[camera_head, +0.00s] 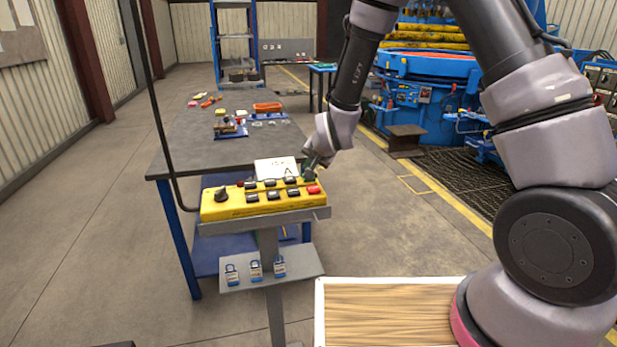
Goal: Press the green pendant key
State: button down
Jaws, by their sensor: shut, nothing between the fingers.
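The yellow pendant (240,207) lies on a grey stand in front of the dark table. It has a black knob (221,195) at its left, two rows of dark keys, a small dark red button (240,184) and a bright red button (313,189) at its right end. My gripper (309,172) is shut and empty, pointing down at the upper right of the pendant. A dark greenish spot shows at its fingertips; I cannot tell whether this is the green key, or whether the fingers touch it. The fingertips partly cover that corner.
A white card (276,168) stands behind the pendant. Several padlocks (256,270) hang on a shelf below it. A black cable (160,120) runs down to the pendant's left. The dark table (185,145) holds small items. A wooden-topped surface (390,315) is in front.

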jog(key=shift+f, duration=0.1)
dwell(0.7)
jog(key=shift+f, duration=0.3)
jog(key=shift+f, duration=0.45)
dwell(0.9)
jog(key=shift+r, duration=0.85)
jog(key=shift+r, duration=2.55)
